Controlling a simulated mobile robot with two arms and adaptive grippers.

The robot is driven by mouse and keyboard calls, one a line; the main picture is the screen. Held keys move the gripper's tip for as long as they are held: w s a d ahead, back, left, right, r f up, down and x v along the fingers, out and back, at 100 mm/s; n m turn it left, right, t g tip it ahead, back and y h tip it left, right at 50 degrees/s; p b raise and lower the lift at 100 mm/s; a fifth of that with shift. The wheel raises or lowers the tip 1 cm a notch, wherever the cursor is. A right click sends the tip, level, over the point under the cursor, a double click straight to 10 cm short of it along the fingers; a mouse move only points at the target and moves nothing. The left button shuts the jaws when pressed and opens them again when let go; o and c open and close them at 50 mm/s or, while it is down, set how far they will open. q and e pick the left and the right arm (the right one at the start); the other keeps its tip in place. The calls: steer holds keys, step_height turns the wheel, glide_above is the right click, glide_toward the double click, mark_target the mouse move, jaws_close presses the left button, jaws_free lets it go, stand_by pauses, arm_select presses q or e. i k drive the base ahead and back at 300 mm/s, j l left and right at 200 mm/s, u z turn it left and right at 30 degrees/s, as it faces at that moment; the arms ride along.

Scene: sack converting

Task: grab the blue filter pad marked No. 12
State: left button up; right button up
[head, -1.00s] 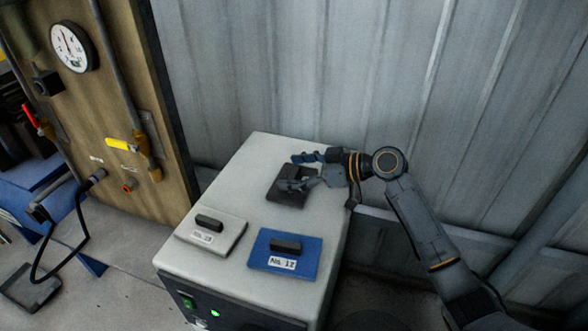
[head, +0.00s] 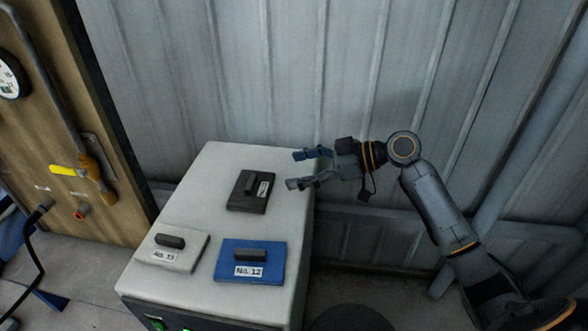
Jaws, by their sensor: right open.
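The blue filter pad marked No. 12 (head: 271,272) lies flat near the front right of the white cabinet top, with a dark grip block on it. A white pad marked No. 13 (head: 152,252) lies to its left. A dark pad (head: 239,203) with a label too small to read lies behind them. My right gripper (head: 292,169) is open and empty, at the right edge of the cabinet top. It is behind the blue pad and to the right of the dark pad, apart from both. My left gripper is not in view.
The white cabinet (head: 215,160) has a green switch on its front. A corrugated metal wall (head: 240,80) stands close behind. A wooden panel (head: 60,150) with a pipe and a yellow-handled valve is at left. The back of the cabinet top is bare.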

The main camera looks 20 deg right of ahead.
mark_target(254, 262)
steer(key=k+j, duration=0.15)
steer(key=k, duration=0.35)
steer(key=k+j, duration=0.15)
steer(key=k, duration=0.35)
